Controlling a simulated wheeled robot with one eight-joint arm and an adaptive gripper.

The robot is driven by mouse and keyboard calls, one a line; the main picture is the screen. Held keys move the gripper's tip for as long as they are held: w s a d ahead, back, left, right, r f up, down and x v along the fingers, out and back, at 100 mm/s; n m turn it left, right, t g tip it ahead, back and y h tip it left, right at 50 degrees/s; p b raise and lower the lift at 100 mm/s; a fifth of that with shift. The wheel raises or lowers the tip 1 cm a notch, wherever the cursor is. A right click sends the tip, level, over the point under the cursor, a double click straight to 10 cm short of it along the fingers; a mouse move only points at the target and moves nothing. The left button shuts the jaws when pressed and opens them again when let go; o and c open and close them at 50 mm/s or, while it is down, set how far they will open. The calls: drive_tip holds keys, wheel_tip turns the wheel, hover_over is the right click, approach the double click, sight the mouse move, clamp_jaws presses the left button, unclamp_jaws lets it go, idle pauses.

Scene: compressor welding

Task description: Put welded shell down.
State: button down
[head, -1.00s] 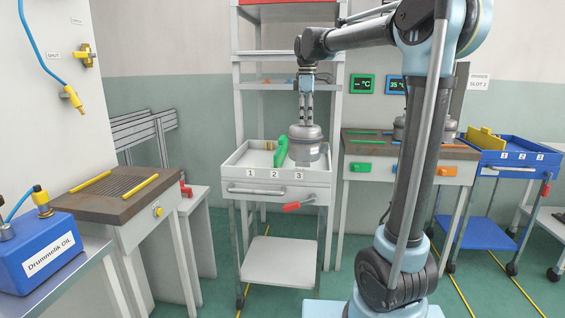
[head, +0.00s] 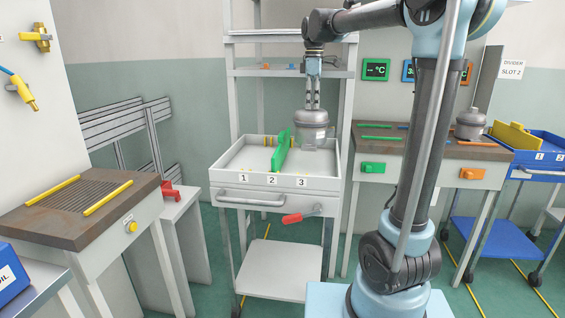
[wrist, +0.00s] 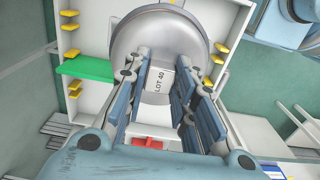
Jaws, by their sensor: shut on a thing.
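The welded shell (head: 311,119) is a grey metal cylinder with a narrower domed top, held upright over the right part of the white tray cart (head: 262,197), near the label 3. My gripper (head: 312,104) is shut on its top from above. In the wrist view the shell (wrist: 158,45) fills the space beyond the fingers of my gripper (wrist: 160,72) and carries a "LOT 40" label. A green divider (head: 281,151) stands in the tray left of the shell. The shell appears raised above the tray floor, but its exact clearance is unclear.
The left part of the tray is empty. Yellow pieces line the tray's sides in the wrist view. A red-handled lever (head: 300,217) sticks out at the cart's front. A bench (head: 425,151) with another shell (head: 470,124) stands to the right, beside a blue cart (head: 543,160).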

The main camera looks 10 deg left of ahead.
sight(312, 113)
drive_tip(key=shift+w+f, duration=0.1)
drive_tip(key=shift+w, duration=0.1)
wheel_tip(312, 113, down, 5)
drive_tip(key=shift+w+r, duration=0.15)
drive_tip(key=shift+r, duration=0.05)
drive_tip(key=shift+f, duration=2.7)
drive_tip(key=c, duration=1.3)
unclamp_jaws()
